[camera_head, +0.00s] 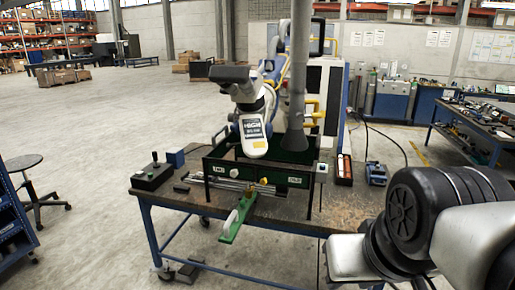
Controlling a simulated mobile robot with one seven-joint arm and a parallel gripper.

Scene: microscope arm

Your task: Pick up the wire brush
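I cannot pick out the wire brush with certainty. A small dark flat item (181,188) lies on the worktable (335,213), right of a control box, but it is too small to identify. A green elongated piece (238,219) with a pale part sticks out over the table's front edge, below the green-framed rig; I cannot tell what it is. My arm enters at the lower right, with a black ribbed joint and a silver link in front of the table's right end. My gripper's fingers do not show.
The microscope arm (253,132) stands over the green-framed rig (281,178) mid-table. A control box (153,176) and a blue block (175,157) sit at left. A red-and-black tray (344,170) and a blue device (376,174) stand at back right.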

